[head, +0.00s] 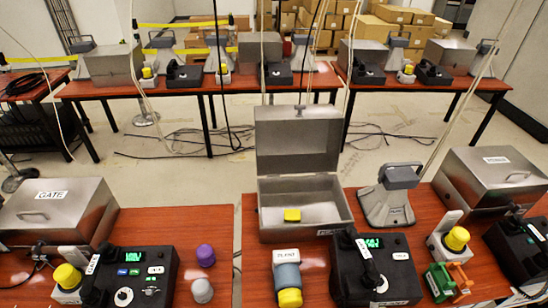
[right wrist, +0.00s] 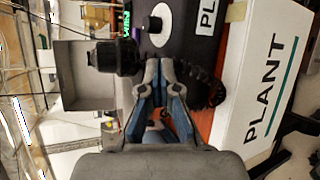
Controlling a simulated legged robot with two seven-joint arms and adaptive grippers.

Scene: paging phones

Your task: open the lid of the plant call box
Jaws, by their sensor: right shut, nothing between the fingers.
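The plant call box (head: 345,208) is a grey metal case in the middle of the head view. Its lid (head: 300,138) stands upright, hinged at the back, so the inside is exposed. A small holder (head: 286,256) labelled PLANT stands in front of the box. My right gripper (right wrist: 158,68) shows only in the right wrist view; its fingers are shut with nothing between them. It is near a black phone unit (right wrist: 180,30). My left gripper is in neither view.
A black phone (head: 375,268) stands front right of the box, and a grey horn speaker (head: 388,205) right of it. A closed GATE box (head: 60,205) is at left and another closed box (head: 495,178) at right. Cables hang across the view. Other desks stand behind.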

